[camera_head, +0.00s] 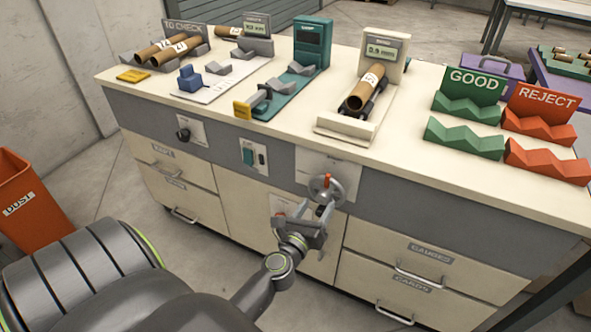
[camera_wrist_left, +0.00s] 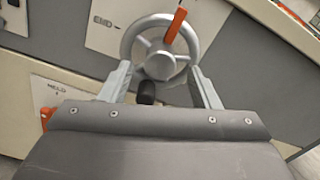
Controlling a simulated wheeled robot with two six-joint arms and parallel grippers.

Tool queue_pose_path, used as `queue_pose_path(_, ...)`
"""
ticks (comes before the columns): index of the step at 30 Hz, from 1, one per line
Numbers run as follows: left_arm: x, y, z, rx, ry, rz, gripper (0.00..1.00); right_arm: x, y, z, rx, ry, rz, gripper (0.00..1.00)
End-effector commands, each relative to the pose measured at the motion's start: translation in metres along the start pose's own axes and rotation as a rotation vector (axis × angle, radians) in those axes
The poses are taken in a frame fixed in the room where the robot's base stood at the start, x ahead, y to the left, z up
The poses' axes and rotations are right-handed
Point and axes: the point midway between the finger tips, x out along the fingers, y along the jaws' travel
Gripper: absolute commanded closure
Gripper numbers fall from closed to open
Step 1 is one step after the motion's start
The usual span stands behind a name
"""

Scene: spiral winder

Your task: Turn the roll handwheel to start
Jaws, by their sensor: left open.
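The roll handwheel (camera_head: 326,189) is a grey spoked wheel on the front panel of the workbench, with an orange mark at its top. In the left wrist view the handwheel (camera_wrist_left: 160,55) fills the upper middle, its orange mark (camera_wrist_left: 175,25) pointing up and slightly right. A dark knob (camera_wrist_left: 146,92) shows at the wheel's lower rim. My left gripper (camera_head: 318,212) is open at the lower part of the wheel. In the left wrist view its fingers (camera_wrist_left: 158,85) stand on either side of the knob, apart from it. My right gripper is not in view.
The bench top (camera_head: 400,165) carries tube rolls, gauges and green GOOD (camera_head: 473,85) and red REJECT (camera_head: 541,101) racks. A black knob (camera_head: 183,134) and a switch panel (camera_head: 254,156) sit left of the wheel. Drawer handles (camera_head: 430,280) protrude below. An orange DUST bin (camera_head: 30,205) stands at left.

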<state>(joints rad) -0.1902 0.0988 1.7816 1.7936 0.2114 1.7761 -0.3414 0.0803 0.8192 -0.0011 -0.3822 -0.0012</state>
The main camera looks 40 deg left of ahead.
Motion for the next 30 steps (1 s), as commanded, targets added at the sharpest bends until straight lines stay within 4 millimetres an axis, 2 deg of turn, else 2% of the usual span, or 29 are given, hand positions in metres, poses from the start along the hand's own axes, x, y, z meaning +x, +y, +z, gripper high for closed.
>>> queue_pose_path(3,-0.027,0.001,-0.003,-0.003,0.003,0.003,0.44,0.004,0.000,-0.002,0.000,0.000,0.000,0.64)
queue_pose_path(8,-0.061,0.002,-0.003,-0.003,0.002,0.004,0.44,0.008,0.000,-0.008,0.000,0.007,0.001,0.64)
queue_pose_path(13,-0.095,0.002,-0.004,-0.003,0.003,0.004,0.44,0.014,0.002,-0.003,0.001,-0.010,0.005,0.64)
queue_pose_path(17,-0.118,0.002,-0.004,-0.003,0.003,0.004,0.44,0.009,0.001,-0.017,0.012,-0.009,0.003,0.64)
queue_pose_path(23,-0.134,0.001,-0.003,-0.002,0.002,0.001,0.44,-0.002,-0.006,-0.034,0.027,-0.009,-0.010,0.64)
queue_pose_path(30,-0.144,0.000,-0.001,-0.001,0.001,0.001,0.44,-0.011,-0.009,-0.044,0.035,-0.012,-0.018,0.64)
